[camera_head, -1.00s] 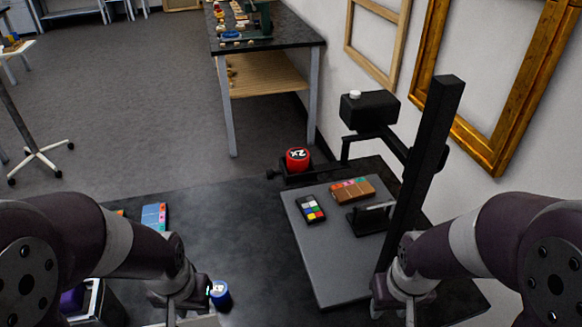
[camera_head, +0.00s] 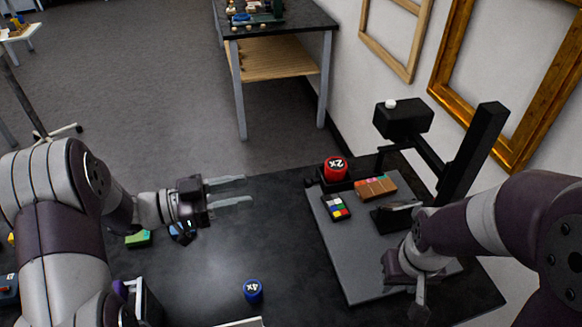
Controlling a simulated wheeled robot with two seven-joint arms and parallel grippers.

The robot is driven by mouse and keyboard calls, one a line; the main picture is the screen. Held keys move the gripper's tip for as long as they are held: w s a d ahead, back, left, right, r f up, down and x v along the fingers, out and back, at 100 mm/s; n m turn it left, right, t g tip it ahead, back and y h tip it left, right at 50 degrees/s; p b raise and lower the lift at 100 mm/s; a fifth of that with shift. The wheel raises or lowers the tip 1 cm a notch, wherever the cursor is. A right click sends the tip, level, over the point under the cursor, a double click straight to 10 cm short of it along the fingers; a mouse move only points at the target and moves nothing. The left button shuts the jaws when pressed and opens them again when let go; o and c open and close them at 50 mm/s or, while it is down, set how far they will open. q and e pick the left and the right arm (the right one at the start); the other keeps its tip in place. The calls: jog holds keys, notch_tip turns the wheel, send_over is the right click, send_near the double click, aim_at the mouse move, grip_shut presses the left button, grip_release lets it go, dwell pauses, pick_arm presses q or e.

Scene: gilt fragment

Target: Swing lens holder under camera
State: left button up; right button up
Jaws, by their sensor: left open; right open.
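The black camera (camera_head: 403,122) hangs on an arm from the black column (camera_head: 470,150) at the right. The lens holder (camera_head: 318,184) is a dark low piece at the stand's far left corner, with a red lens marked 2x (camera_head: 335,168) on it, out to the left of the camera. My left gripper (camera_head: 243,190) is open and empty above the dark table, left of the lens holder and apart from it, its fingers pointing right. My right gripper (camera_head: 418,295) is open near the front right of the grey baseboard (camera_head: 362,262); its fingertips are hard to see.
A colour chart (camera_head: 336,207) and a brown block (camera_head: 375,188) lie on the baseboard. A blue cap marked 4x (camera_head: 253,290) stands on the table (camera_head: 200,270). Picture frames (camera_head: 450,75) hang on the wall at right. The table middle is clear.

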aim_at(305, 182)
pick_arm(q)
jog(key=p+x, duration=0.1)
jog(key=x, duration=0.2)
jog(key=p+x, duration=0.1)
jog(key=x, duration=0.3)
jog(key=s+p+x, duration=0.1)
jog(key=x, duration=0.3)
jog(key=shift+d+r, duration=0.35)
jog(key=shift+w+d+f, duration=0.1)
jog(key=shift+w+d, duration=0.15)
jog(key=shift+d, duration=0.4)
grip_shut()
